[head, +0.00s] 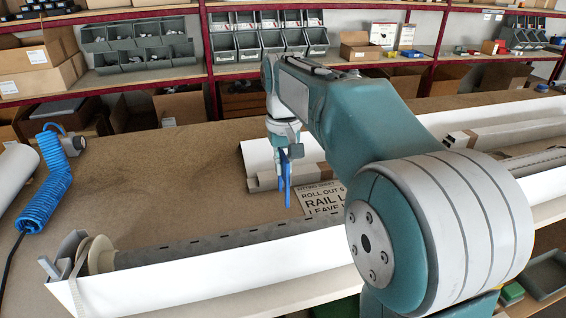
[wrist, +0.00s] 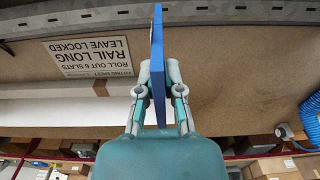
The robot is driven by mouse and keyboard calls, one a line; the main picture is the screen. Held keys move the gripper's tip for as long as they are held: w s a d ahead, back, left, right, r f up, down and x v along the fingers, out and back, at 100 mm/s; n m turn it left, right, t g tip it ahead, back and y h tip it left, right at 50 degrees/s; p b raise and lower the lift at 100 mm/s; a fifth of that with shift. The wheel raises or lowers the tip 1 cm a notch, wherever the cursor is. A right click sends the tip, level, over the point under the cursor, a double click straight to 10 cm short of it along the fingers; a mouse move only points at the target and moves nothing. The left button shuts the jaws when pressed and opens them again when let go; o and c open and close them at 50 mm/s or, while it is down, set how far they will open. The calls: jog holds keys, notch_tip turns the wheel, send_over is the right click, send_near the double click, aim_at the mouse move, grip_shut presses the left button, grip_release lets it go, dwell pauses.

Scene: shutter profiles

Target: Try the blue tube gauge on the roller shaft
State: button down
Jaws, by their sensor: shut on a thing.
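The blue tube gauge (head: 286,180) is held in my gripper (head: 287,152), upright and flat-looking, above the bench. In the wrist view the gauge (wrist: 157,50) is a narrow blue piece seen edge-on, between the fingers of my gripper (wrist: 158,78). The roller shaft (head: 210,243) is a long dark grey slotted tube lying in a white housing at the front of the bench. The gauge is behind the shaft and apart from it in the head view. In the wrist view the shaft (wrist: 235,30) crosses the top. My arm hides the shaft's right part in the head view.
A printed sign (head: 320,197) lies behind the shaft. A coiled blue hose (head: 50,185) is at left. Shelves with grey bins (head: 262,42) stand behind. The bench's left middle (head: 160,180) is clear.

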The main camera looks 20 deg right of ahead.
aim_at(284, 179)
jog(key=shift+f, duration=4.15)
jog(key=shift+f, duration=0.6)
jog(key=shift+r, duration=3)
